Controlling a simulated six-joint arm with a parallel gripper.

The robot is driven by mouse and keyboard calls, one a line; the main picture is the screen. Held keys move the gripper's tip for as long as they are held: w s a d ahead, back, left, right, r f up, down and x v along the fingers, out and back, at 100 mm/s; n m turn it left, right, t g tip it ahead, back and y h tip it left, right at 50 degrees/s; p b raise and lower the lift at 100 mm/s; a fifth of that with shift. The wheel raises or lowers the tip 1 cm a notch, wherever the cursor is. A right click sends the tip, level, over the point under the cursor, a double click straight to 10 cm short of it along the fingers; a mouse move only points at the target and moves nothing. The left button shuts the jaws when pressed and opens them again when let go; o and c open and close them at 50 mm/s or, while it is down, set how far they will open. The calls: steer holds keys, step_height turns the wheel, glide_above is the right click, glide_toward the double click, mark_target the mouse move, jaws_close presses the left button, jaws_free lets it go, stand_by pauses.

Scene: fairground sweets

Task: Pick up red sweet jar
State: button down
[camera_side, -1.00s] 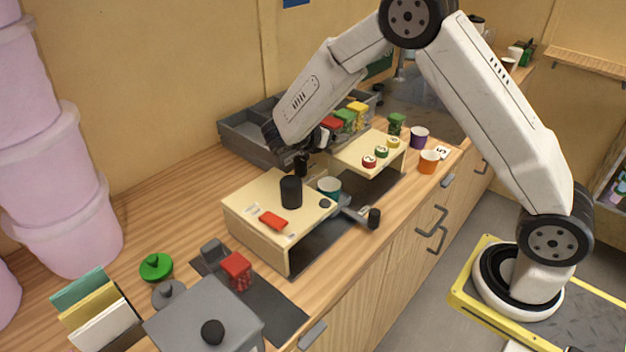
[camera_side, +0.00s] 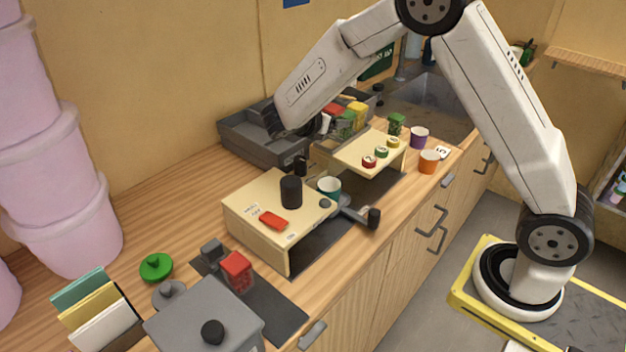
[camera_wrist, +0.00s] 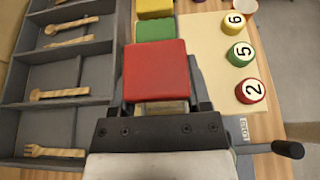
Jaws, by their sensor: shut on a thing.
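The red sweet jar (camera_side: 333,109) has a square red lid and shows from above in the wrist view (camera_wrist: 157,72). My gripper (camera_wrist: 160,106) is shut on it, one finger on each side. In the side view my gripper (camera_side: 324,124) is beside the grey tray, partly hidden by my arm. The jar's lid sits higher than the green lid (camera_side: 347,115) and yellow lid (camera_side: 358,106) in line with it. The jar's lower body is mostly hidden, so its clearance is unclear.
A grey divided tray (camera_side: 240,137) with wooden cutlery (camera_wrist: 60,94) lies at left. A cream stand (camera_side: 355,152) with numbered discs (camera_wrist: 251,91) is close at right. A cream box (camera_side: 250,210) stands nearer the front. Another red container (camera_side: 236,270) stands by the grey machine (camera_side: 205,315).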

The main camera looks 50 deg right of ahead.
steer(key=s+a+r, duration=0.2)
steer(key=s+r, duration=0.7)
steer(key=s, duration=0.4)
steer(key=shift+s+a+r, duration=0.25)
steer(key=shift+a, duration=0.1)
stand_by(0.4)
